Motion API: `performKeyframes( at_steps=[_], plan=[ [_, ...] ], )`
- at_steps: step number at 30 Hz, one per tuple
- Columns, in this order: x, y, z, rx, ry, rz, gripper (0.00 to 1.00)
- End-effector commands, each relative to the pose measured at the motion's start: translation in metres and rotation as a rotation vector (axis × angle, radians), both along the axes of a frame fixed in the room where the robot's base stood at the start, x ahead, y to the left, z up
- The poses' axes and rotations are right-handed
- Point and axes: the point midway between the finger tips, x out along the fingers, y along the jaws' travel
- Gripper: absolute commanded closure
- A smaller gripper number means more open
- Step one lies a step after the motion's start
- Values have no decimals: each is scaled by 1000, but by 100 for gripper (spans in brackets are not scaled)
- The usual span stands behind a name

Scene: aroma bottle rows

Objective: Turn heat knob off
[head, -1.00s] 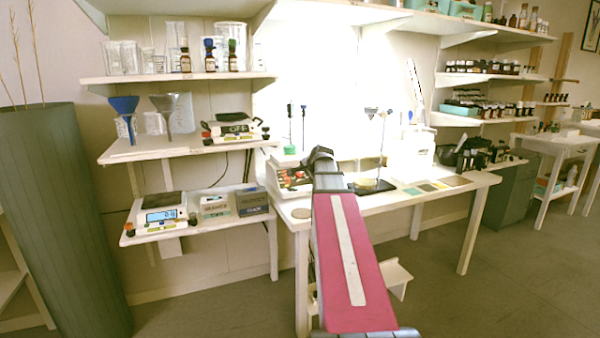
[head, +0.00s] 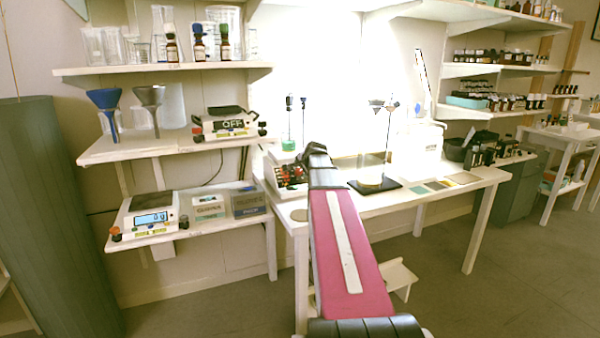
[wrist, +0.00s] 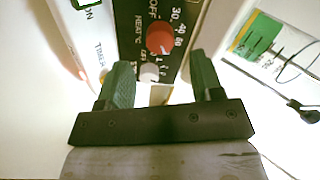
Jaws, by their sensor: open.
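The red heat knob (wrist: 160,37) sits on a dark panel (wrist: 130,20) marked HEAT °C, with OFF and numbers 30, 40 and 60 around it. Its exact setting is hard to tell. A smaller white knob (wrist: 150,72) lies below it. My gripper (wrist: 160,60) is open, its two green-grey fingers on either side below the red knob, apart from it and holding nothing. In the head view the panel's device (head: 288,175) stands at the left of the white table, partly behind my arm; my fingers are hidden there.
A white casing marked TIMER (wrist: 85,40) is close at left in the wrist view. A scale (head: 150,217) is on the lower left shelf.

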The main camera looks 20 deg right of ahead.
Motion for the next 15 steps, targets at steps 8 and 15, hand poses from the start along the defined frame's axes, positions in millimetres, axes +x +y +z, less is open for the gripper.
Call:
performKeyframes(
  at_steps=[8, 15],
  plan=[
    [32, 0, -24, 0, 0, 0, 40],
    [38, 0, -30, -1, -1, 0, 40]
  ],
)
